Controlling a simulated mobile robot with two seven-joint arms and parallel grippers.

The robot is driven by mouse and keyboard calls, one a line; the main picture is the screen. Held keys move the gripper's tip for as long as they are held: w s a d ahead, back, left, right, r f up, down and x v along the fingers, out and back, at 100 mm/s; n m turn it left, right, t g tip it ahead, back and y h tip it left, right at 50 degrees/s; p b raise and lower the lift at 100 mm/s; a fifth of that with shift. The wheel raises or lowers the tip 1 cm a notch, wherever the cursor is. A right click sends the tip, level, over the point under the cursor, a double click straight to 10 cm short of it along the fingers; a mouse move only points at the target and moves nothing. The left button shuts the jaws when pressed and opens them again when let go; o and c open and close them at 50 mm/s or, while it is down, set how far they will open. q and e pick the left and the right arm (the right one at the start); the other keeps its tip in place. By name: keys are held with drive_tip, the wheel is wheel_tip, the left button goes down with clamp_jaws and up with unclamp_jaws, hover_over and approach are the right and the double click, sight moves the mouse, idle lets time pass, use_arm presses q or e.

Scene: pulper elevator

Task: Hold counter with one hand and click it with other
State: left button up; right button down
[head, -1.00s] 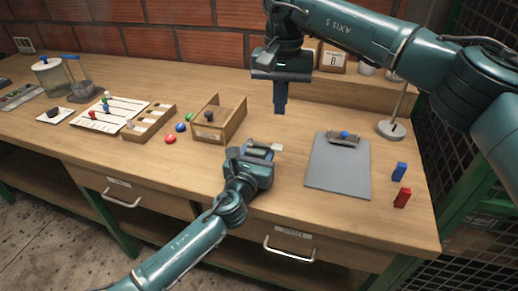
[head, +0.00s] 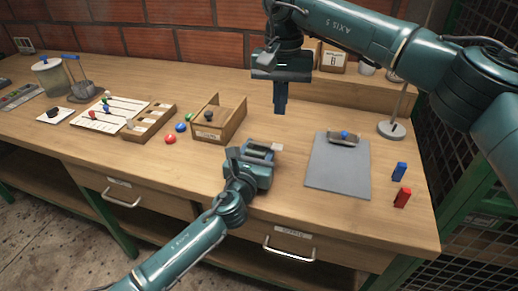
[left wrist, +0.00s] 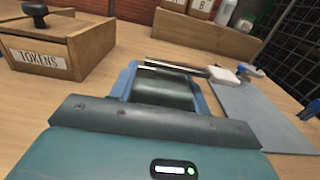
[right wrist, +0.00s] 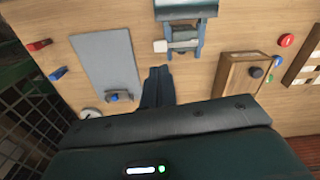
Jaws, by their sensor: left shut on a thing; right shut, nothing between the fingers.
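My left gripper (head: 262,152) is above the front middle of the table, shut on the counter. The white tab also shows in the right wrist view (right wrist: 160,46). My right gripper (head: 281,108) is shut and empty, pointing down, higher and farther back than the left one. Its dark fingers (right wrist: 158,88) are apart from the counter.
A grey clipboard (head: 337,172) lies to the right, with blue (head: 399,171) and red (head: 402,197) blocks beside it. A wooden tokens box (head: 210,134) stands to the left, beside coloured buttons (head: 170,139) and a bead board (head: 110,108). A lamp base (head: 391,130) stands at the back right.

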idle(0.3)
drive_tip(key=shift+w+a+f+n+t+y, duration=0.25)
drive_tip(key=shift+a+f+n+t+y, duration=0.35)
drive_tip(key=shift+a+f+t+y, duration=0.55)
drive_tip(key=shift+a+r+n+t+y, duration=0.25)
drive_tip(key=shift+r+t+y, duration=0.3)
drive_tip(key=shift+t+y, duration=0.15)
drive_tip(key=shift+a+r+n+t+y, duration=0.2)
drive_tip(key=shift+r+t+y, duration=0.4)
drive_tip(key=shift+y, duration=0.05)
drive_tip(key=shift+a+r+n+t+y, duration=0.25)
drive_tip(key=shift+r+t+y, duration=0.3)
drive_tip(key=shift+t+y, duration=0.15)
drive_tip(key=shift+f, duration=0.1)
hover_over(263, 151)
drive_tip(key=shift+f, duration=4.35)
drive_tip(key=shift+f, duration=0.45)
